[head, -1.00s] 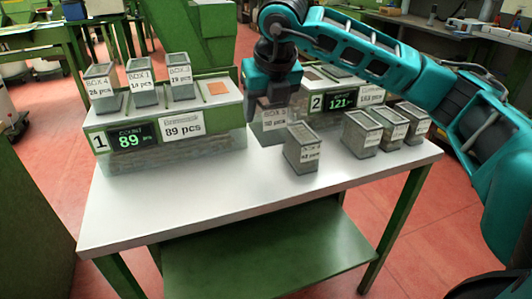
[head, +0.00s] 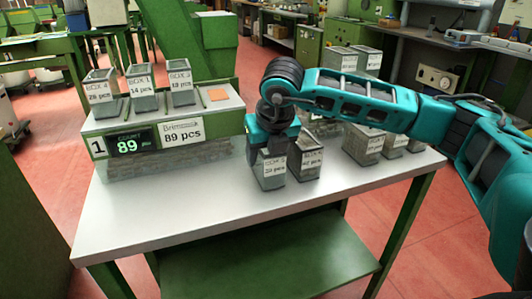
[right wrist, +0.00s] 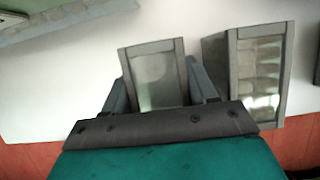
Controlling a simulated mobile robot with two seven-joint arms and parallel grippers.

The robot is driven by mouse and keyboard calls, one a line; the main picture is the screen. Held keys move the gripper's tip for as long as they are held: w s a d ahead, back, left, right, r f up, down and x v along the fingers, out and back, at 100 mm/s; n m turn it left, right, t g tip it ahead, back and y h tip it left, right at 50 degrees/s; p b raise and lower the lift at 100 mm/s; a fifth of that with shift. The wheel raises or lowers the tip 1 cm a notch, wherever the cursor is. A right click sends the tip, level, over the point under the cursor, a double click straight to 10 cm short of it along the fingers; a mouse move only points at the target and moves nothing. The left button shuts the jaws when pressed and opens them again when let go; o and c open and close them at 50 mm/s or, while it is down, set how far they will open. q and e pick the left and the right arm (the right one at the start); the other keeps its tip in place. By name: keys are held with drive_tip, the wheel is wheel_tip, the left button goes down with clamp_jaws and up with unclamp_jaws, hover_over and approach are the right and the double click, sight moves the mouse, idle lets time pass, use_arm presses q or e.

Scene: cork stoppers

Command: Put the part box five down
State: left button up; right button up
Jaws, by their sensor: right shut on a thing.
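My right gripper (head: 274,140) is shut on a grey, open-topped part box (head: 270,170) with a white label. The label is too small to read surely. The box is upright, low over the front middle of the white table (head: 200,207); I cannot tell whether its base touches. In the right wrist view the held box (right wrist: 158,75) sits between the two fingers. Another labelled box (head: 307,160) stands close to its right; it also shows in the right wrist view (right wrist: 258,68), with pale contents. My left gripper is not in view.
Counting unit 1 (head: 160,140) stands at the left, reading 89, with three boxes and an orange square on top. My right arm hides most of unit 2. More boxes (head: 364,146) stand at the right. The table's front left is clear.

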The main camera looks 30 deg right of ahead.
drive_tip(key=shift+f, duration=0.25)
drive_tip(key=o, duration=1.2)
drive_tip(key=shift+r, duration=0.1)
drive_tip(key=shift+c, duration=0.2)
drive_tip(key=shift+s+r, duration=0.1)
drive_tip(key=shift+r, duration=0.45)
drive_tip(key=p+v, duration=0.2)
drive_tip(key=v, duration=0.9)
drive_tip(key=shift+s+a+r+p, duration=0.1)
drive_tip(key=shift+s+p, duration=0.1)
drive_tip(key=shift+p, duration=0.1)
